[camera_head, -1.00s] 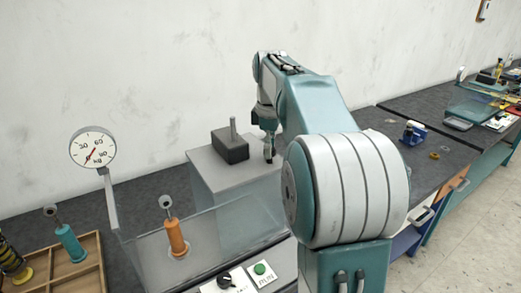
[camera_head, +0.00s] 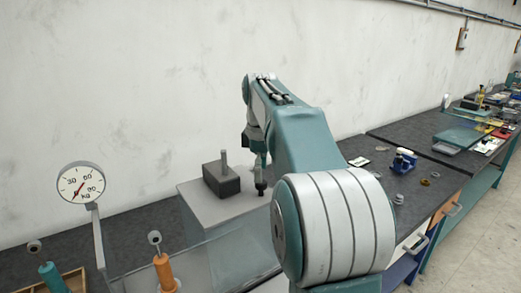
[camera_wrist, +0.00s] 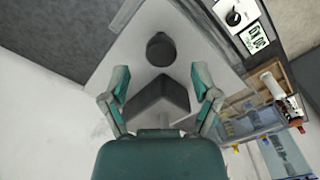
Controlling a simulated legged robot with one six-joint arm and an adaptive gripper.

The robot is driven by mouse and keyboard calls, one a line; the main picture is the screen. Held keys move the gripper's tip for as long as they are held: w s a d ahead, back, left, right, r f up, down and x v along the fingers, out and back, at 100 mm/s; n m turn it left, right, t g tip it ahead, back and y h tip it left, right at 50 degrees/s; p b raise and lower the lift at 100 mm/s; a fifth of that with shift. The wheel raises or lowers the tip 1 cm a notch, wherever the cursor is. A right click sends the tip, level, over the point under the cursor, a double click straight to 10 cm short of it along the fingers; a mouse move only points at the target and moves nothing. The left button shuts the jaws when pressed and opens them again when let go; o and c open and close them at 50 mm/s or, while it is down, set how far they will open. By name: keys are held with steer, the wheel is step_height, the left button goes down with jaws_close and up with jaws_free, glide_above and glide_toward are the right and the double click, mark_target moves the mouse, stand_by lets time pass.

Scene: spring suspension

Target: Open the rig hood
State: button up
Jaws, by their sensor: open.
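The rig's see-through hood (camera_head: 238,255) is down in front of the grey rig box in the head view, beside an orange spring unit (camera_head: 164,272). The box has a pale flat top (camera_head: 226,212) bearing a dark block (camera_head: 221,181) with an upright post. A dark round knob (camera_wrist: 160,48) shows ahead of my gripper (camera_wrist: 160,78) in the wrist view. My gripper is open and empty, its fingers on either side of the block's dark shape in that picture. I cannot tell whether anything is touched. In the head view my arm hides part of the rig.
A dial gauge (camera_head: 81,185) stands on a post at left. A teal spring unit (camera_head: 52,277) sits by a wooden tray at lower left. A blue device (camera_head: 404,161) and small rings lie on the bench to the right. A wall is close behind.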

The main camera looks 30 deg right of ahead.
step_height(320, 180, up, 9)
stand_by(0.4)
stand_by(0.4)
steer(key=s+a+f+m+t, duration=0.3)
steer(key=s+a+f+m, duration=0.15)
steer(key=s+a, duration=0.65)
steer(key=s+a+f+m+t, duration=0.1)
steer(key=s+a+f+m, duration=0.1)
steer(key=s+a+f, duration=0.2)
steer(key=s+a+f+m+t, duration=0.1)
steer(key=s+a+f, duration=0.3)
steer(key=f, duration=0.6)
steer(key=shift+s+a+f+m+t, duration=0.3)
steer(key=shift+s+m, duration=0.45)
steer(key=shift+s, duration=0.3)
